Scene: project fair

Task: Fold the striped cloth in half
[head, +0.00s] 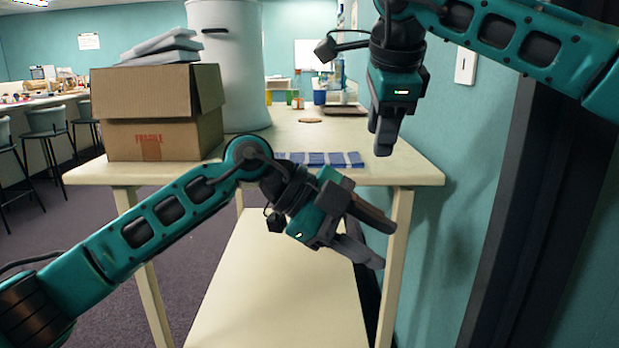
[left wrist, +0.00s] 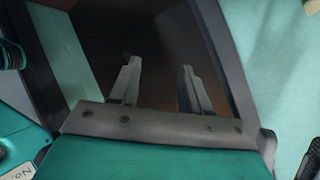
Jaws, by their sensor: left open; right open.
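The striped cloth (head: 335,159) is blue and white and lies flat near the front edge of the table (head: 415,172). My left forearm and wrist hide part of its left and front side in the head view. My left gripper (head: 388,243) is open and empty, in front of the table edge and lower right of the cloth in the picture. Its two spread fingers (left wrist: 155,88) show in the left wrist view with nothing between them. My right gripper (head: 379,150) is open and empty, above the table's right part, just right of the cloth in the picture.
A cardboard box (head: 115,140) marked fragile stands on the table's left, with grey items (head: 160,48) on top. A large white cylinder (head: 232,70) stands behind it. A brown disc (head: 310,120) and a tray (head: 345,110) lie farther back. A wall is close on the right.

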